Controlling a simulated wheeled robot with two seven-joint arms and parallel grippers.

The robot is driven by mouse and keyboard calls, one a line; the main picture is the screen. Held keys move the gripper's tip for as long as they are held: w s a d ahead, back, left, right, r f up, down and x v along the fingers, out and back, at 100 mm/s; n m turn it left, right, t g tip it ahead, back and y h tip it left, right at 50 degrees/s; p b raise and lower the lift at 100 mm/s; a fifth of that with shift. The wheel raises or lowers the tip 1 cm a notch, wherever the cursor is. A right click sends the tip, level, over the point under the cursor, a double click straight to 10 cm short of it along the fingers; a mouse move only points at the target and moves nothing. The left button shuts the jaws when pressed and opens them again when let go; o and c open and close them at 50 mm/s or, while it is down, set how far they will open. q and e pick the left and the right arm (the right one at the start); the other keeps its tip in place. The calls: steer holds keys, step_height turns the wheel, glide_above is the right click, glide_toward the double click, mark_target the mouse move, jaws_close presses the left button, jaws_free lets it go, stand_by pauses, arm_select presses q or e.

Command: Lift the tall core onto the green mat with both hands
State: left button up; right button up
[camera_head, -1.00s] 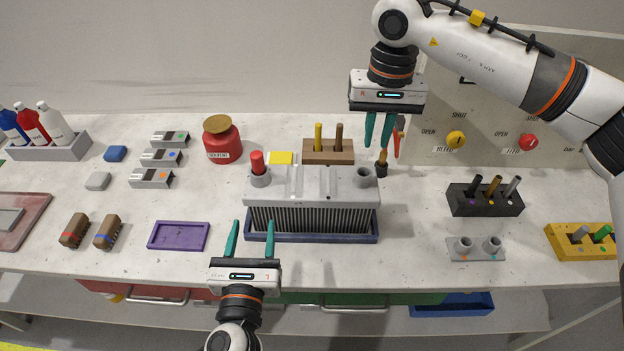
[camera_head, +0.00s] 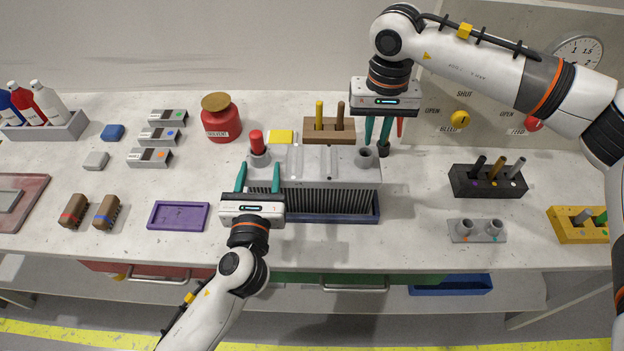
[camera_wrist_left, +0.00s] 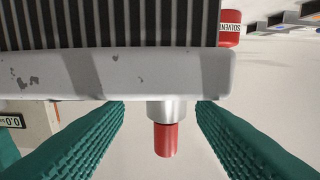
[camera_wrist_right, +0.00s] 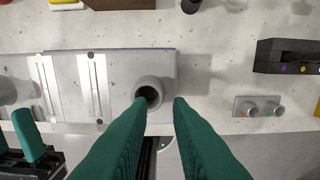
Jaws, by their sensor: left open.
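The tall core (camera_head: 325,203) is a grey finned block with a pale top tank, standing upright in a dark blue tray (camera_head: 345,217). Its left neck carries a red cap (camera_head: 257,140); its right neck (camera_head: 366,154) is bare and open. My left gripper (camera_head: 258,176) is open at the core's left end. In the left wrist view the capped neck (camera_wrist_left: 167,110) shows between the fingers, apart from both. My right gripper (camera_head: 377,135) is open above the right end; the right wrist view shows the bare neck (camera_wrist_right: 148,93) near the left fingertip. I see no green mat.
A purple tray (camera_head: 179,216) lies left of the core. A red solvent jar (camera_head: 221,125) and a brown holder (camera_head: 329,131) stand behind it. A black rack (camera_head: 487,183) and grey double-socket block (camera_head: 476,230) stand right. Bench is bare between tray and block.

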mark_target(262, 163)
arm_select(q)
steer(key=w, duration=0.5)
arm_select(e)
step_height(262, 163, down, 5)
arm_select(q)
steer(key=shift+c, duration=0.5)
arm_select(e)
steer(key=shift+c, duration=0.6)
arm_select(q)
steer(key=c, duration=0.3)
arm_select(e)
jaws_close()
arm_select(q)
jaws_close()
arm_select(e)
steer(key=shift+a, duration=0.2)
arm_select(q)
steer(key=shift+d, duration=0.1)
